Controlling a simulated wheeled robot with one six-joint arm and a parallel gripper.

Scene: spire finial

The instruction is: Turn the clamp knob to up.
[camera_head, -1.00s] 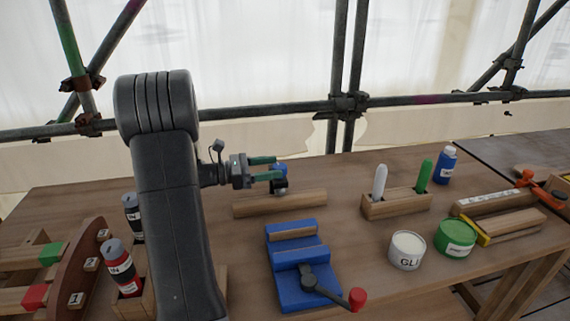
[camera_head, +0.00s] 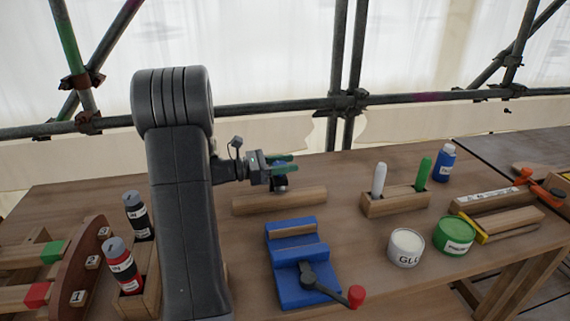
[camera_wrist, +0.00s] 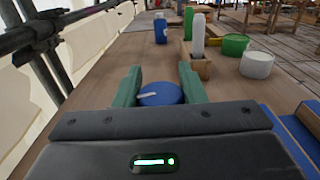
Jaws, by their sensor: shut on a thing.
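The clamp knob (camera_wrist: 160,94), a round blue knob with a white mark on its face, sits between the green fingers of my gripper (camera_wrist: 160,88) in the wrist view. The white mark lies nearly level across the picture. In the head view the knob (camera_head: 280,169) stands behind the wooden bar, partly hidden by the fingers. My gripper (camera_head: 284,163) is shut on it from the left, level above the bench.
A blue vise (camera_head: 290,258) with a red-tipped handle (camera_head: 356,296) is in front of the wooden bar (camera_head: 280,201). A marker block (camera_head: 396,205), a white glue tin (camera_head: 406,248) and a green tin (camera_head: 454,236) stand to the right. Scaffold pipes run behind.

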